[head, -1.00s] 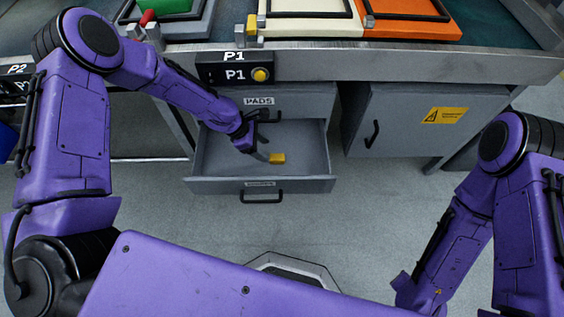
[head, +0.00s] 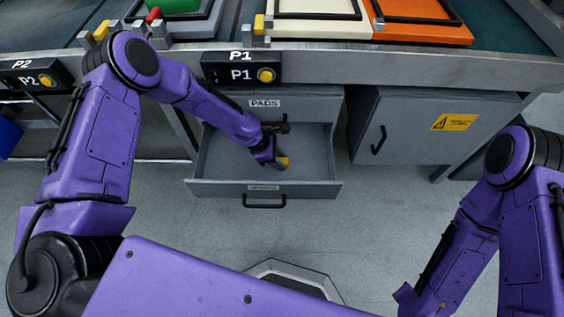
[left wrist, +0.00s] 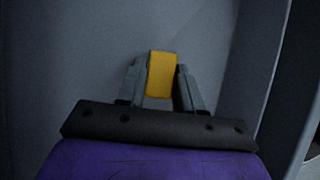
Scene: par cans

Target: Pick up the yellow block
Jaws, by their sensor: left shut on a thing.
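The yellow block (head: 283,162) is inside the open grey drawer (head: 315,189) under the P1 workbench. My left gripper (head: 276,163) reaches down into the drawer and is shut on the block. In the left wrist view the block (left wrist: 161,74) stands between the two grey fingers (left wrist: 160,88) with its upper end showing. I cannot tell whether the block touches the drawer floor. My right arm shows at the right of the head view, but its gripper is not clearly in view.
A closed grey cabinet (head: 408,135) with a yellow warning label stands right of the drawer. The bench edge (head: 400,63) with its P1 panel (head: 240,68) overhangs the drawer. Orange (head: 428,23) and cream (head: 312,22) trays lie on the bench. Floor in front is clear.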

